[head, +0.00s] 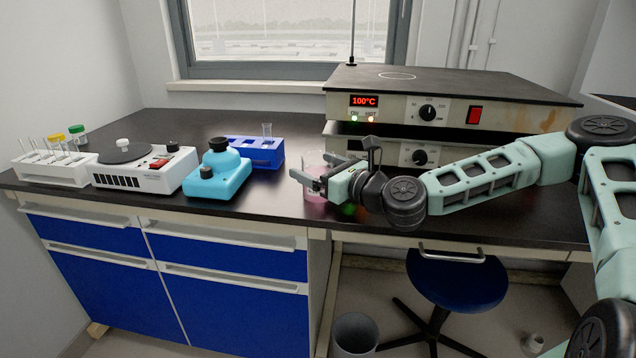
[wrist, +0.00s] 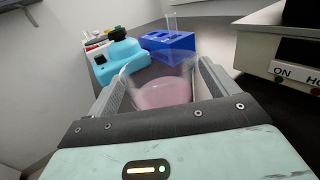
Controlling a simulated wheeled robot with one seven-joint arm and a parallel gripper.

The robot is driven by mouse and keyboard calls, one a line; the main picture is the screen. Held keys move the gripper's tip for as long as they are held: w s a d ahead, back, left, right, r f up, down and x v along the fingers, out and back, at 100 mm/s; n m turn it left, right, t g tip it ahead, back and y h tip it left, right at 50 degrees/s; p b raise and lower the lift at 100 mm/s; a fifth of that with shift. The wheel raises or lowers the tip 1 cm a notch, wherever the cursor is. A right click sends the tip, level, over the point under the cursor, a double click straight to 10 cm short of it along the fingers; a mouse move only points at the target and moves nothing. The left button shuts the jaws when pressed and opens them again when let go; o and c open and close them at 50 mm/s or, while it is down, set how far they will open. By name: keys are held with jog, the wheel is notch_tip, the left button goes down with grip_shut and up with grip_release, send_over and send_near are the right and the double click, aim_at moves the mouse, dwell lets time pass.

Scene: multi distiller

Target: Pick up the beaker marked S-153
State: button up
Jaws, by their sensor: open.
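A clear beaker with pink liquid (wrist: 165,92) stands on the black bench top. In the head view the beaker (head: 316,186) is partly hidden by my gripper, and no marking on it can be read in either view. My gripper (head: 307,180) is open, with one finger on each side of the beaker. In the wrist view my gripper (wrist: 160,85) shows its fingers flanking the glass. I cannot tell whether they touch it.
Left of the beaker are a blue tube rack (head: 262,152), a turquoise device (head: 217,172), a white stirrer (head: 145,168) and a white vial rack (head: 52,168). Stacked hot plates (head: 440,100) stand behind my arm, the upper reading 100°C. The bench's front edge is close.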

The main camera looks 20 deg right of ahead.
jog(key=shift+x, duration=0.9)
jog(key=shift+c, duration=0.4)
jog(key=c, duration=1.2)
jog(key=shift+r, duration=0.15)
